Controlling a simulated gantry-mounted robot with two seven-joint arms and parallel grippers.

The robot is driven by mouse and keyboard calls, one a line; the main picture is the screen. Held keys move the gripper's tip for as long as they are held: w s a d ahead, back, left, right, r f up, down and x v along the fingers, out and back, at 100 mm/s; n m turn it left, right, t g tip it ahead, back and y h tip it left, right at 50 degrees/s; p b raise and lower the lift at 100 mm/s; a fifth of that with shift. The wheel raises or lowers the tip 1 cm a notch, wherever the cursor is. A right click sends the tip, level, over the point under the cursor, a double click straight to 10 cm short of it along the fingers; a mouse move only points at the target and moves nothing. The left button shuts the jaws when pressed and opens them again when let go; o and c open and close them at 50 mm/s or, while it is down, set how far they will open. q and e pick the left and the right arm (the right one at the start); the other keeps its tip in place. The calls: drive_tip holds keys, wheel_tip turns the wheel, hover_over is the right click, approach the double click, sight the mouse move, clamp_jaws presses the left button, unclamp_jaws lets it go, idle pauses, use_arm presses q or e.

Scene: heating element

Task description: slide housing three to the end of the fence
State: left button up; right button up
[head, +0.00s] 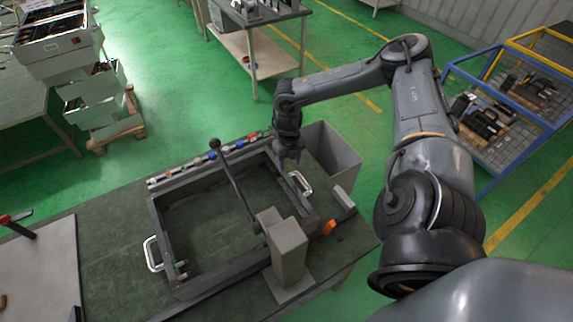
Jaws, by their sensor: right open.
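My right gripper (289,162) points down at the back right corner of a dark rectangular frame (168,232) on the green-topped table. It is open, and I see nothing held in it. A narrow rail with small grey, blue and red parts (213,156) runs along the table's back edge, left of the gripper. I cannot tell for sure which part is housing three or which edge is the fence. My left gripper is not in view.
A black lever with a ball knob (215,144) slants across the frame to a grey block post (287,250). Metal handles (152,254) stick out at the frame's sides. A grey bin (336,160) stands behind right. An orange piece (329,227) lies at the right.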

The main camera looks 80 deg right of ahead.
sight(288, 179)
drive_tip(key=shift+d, duration=0.1)
drive_tip(key=shift+f+p, duration=0.5)
drive_tip(key=shift+f, duration=4.95)
clamp_jaws()
